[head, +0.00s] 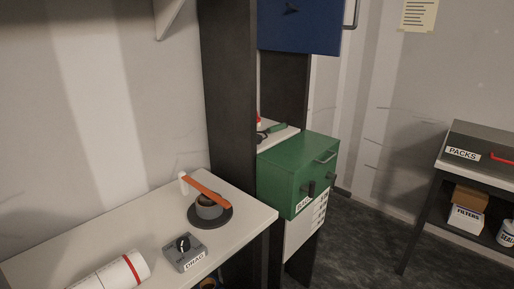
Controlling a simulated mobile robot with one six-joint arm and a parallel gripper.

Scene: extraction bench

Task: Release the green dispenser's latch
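The green dispenser (285,168) is a box mounted beside a dark upright post, right of the middle in the head view. Its front faces right and carries a partly readable white label at the lower left corner. A dark, stubby part (311,189), which may be the latch, sticks out low on the front. A second small dark part (331,178) sits to its right. A thin bar handle (325,157) runs near the top edge of the front. I cannot tell whether the latch is engaged. My gripper is not in this view.
A pale bench (140,234) at left holds an orange-levered device (208,207), a grey "DRAG" knob box (185,252) and a white roll (110,274). A blue cabinet (299,25) hangs above the dispenser. A "PACKS" table (487,142) stands right. Dark floor between is clear.

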